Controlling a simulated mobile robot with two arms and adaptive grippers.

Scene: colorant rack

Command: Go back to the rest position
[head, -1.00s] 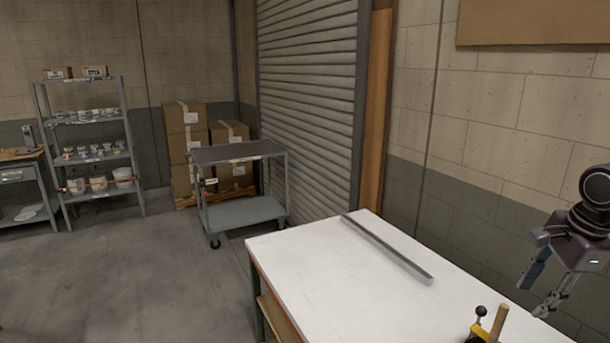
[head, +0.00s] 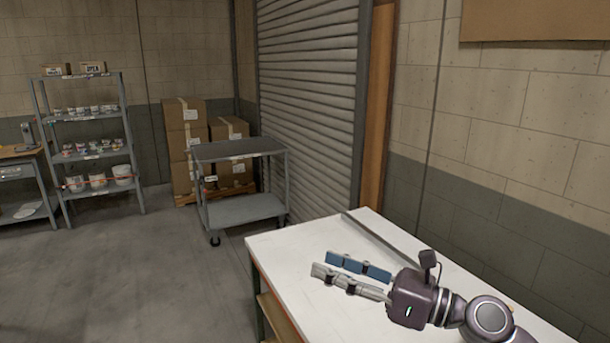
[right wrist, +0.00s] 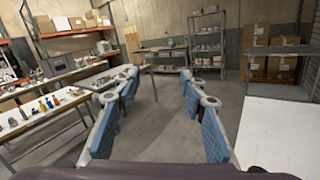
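My right gripper (head: 335,271) is in the head view, held over the white worktable (head: 290,247) with its fingers pointing left. The two fingers with blue pads are apart and nothing is between them. The right wrist view shows the same open, empty fingers (right wrist: 157,80) with the floor seen between them. My left gripper is not in view.
A grey metal bar (head: 380,238) lies along the table's back edge. A grey cart (head: 240,210) stands beyond, with stacked boxes (head: 184,145) behind it. A shelf rack (head: 90,155) holds small containers at the left. The floor between is clear.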

